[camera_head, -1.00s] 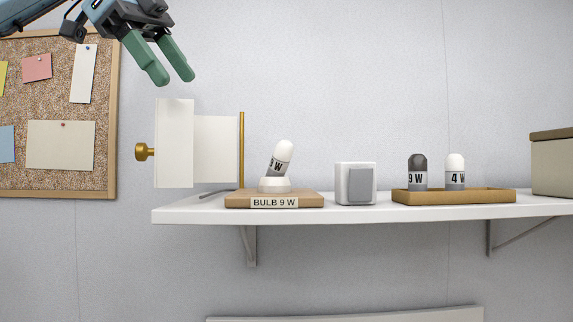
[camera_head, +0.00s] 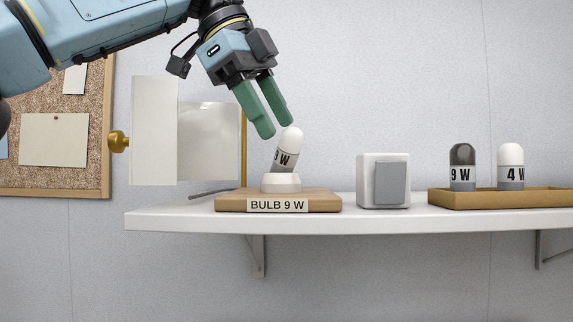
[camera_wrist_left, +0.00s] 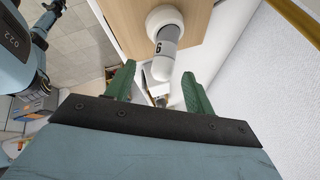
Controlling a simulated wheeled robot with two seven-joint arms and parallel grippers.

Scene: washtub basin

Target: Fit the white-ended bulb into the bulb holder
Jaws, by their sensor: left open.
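A white-ended bulb (camera_head: 288,148) marked 9 W leans in the white round bulb holder (camera_head: 281,183), its top tilted to the right. The holder sits on a wooden base (camera_head: 229,200) labelled BULB 9 W. My left gripper (camera_head: 275,129) is open just above the bulb, its green fingers pointing down to the right. In the left wrist view the bulb (camera_wrist_left: 165,53) lies ahead, between and beyond the two fingertips (camera_wrist_left: 158,77). A dark-ended 9 W bulb (camera_head: 462,166) and a white-ended 4 W bulb (camera_head: 511,166) stand in a tray (camera_head: 520,200).
The white shelf (camera_head: 400,222) carries everything. A white box with a grey switch-like face (camera_head: 383,183) stands right of the holder. A white panel with a brass knob (camera_head: 152,130) and a brass upright (camera_head: 243,140) stand left, close to my gripper. A corkboard (camera_head: 60,170) hangs behind.

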